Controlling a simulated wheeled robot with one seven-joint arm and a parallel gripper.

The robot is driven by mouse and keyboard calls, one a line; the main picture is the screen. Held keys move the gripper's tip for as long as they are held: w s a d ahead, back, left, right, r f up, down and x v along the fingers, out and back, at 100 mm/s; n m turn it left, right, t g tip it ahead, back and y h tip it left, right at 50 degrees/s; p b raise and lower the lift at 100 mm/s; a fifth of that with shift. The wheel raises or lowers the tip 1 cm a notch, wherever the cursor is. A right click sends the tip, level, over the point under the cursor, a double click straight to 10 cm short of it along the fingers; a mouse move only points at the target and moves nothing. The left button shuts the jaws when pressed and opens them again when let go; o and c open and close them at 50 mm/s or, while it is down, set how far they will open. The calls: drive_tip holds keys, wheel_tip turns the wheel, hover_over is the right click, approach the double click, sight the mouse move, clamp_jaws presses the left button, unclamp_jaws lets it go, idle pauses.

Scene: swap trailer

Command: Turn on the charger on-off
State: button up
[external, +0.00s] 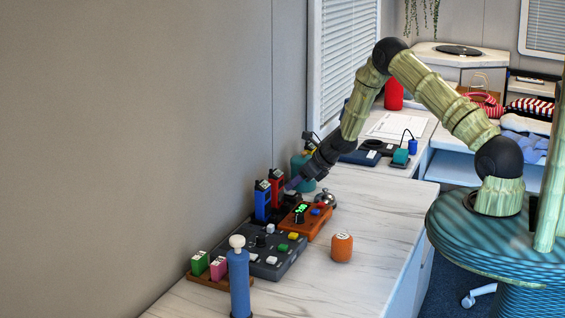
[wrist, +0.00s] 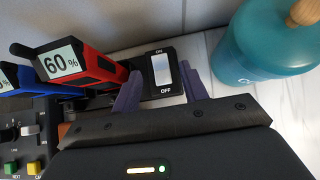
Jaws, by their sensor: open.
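The charger's on-off switch (wrist: 162,72) is a black box with a pale rocker, marked ON at the top and OFF at the bottom in the wrist view. I cannot tell which way the rocker is tipped. Left of it stand a red handset (wrist: 82,68) with a 60% display and a blue handset (wrist: 22,80); these also show as red (external: 276,187) and blue (external: 262,203) in the external view. My gripper (wrist: 160,76) is open and empty, its purple fingers on either side of the switch in the picture. Contact cannot be told. In the external view, my gripper (external: 293,184) reaches down behind the orange box.
A teal bottle (wrist: 268,45) stands close to the right of the switch. The orange box (external: 304,222), a bell (external: 326,198) and a grey button panel (external: 262,252) are near. An orange jar (external: 342,248) stands in front.

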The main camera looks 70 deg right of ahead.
drive_tip(key=shift+x, duration=1.4)
drive_tip(key=shift+c, duration=0.4)
clamp_jaws()
drive_tip(key=shift+r+p, duration=0.1)
drive_tip(key=shift+p, duration=0.3)
drive_tip(key=shift+w+a+g+p, duration=0.1)
drive_tip(key=shift+g+p, duration=0.3)
drive_tip(key=shift+p, duration=0.05)
drive_tip(key=shift+o, duration=0.4)
unclamp_jaws()
